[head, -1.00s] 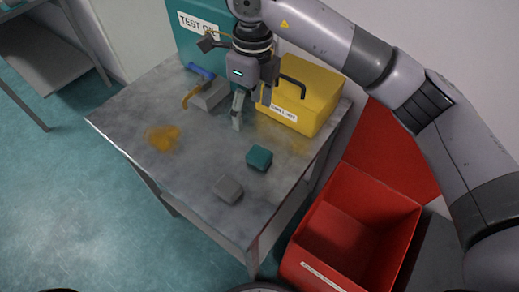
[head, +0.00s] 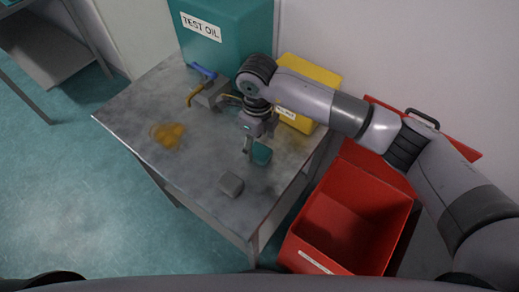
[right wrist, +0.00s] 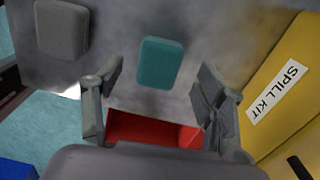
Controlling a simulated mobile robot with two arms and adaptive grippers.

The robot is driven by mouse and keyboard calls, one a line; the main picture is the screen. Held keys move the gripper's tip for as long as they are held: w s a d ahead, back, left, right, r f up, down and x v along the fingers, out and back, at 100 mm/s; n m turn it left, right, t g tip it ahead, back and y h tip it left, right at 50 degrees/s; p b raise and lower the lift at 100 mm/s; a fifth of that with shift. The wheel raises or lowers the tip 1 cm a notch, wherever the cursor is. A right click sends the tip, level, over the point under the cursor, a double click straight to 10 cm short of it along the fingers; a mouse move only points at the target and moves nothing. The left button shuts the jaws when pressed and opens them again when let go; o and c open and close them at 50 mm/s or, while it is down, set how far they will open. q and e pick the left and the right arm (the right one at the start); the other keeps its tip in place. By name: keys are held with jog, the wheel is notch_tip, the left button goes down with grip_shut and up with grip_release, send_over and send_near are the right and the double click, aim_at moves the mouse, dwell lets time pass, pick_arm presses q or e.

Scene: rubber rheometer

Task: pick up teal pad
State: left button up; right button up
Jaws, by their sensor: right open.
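The teal pad (head: 261,154) is a small rounded block lying on the metal table (head: 190,168). In the right wrist view the teal pad (right wrist: 160,63) lies ahead of the fingertips, between their lines. My right gripper (head: 254,148) is beside and above the pad in the head view, partly covering it. In the right wrist view the right gripper (right wrist: 157,85) is open, with nothing between its fingers. I cannot tell how high it is above the table. My left gripper is not in view.
A grey pad (head: 230,184) lies toward the table's front corner. A yellow spill kit (head: 308,75), a teal test oil box (head: 228,30) and a small grey device with a blue handle (head: 208,92) stand at the back. An orange stain (head: 167,134) marks the table. A red bin (head: 347,215) stands right.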

aim_at(260, 150)
jog(key=f, duration=0.1)
jog(key=f+p, duration=0.1)
jog(key=f, duration=0.1)
jog(key=shift+s+d+f, duration=0.15)
jog(key=shift+s+d, duration=0.05)
jog(key=shift+d, duration=0.1)
jog(key=shift+a+f, duration=0.1)
jog(key=shift+f, duration=0.2)
jog(key=shift+c, duration=0.4)
jog(key=c, duration=1)
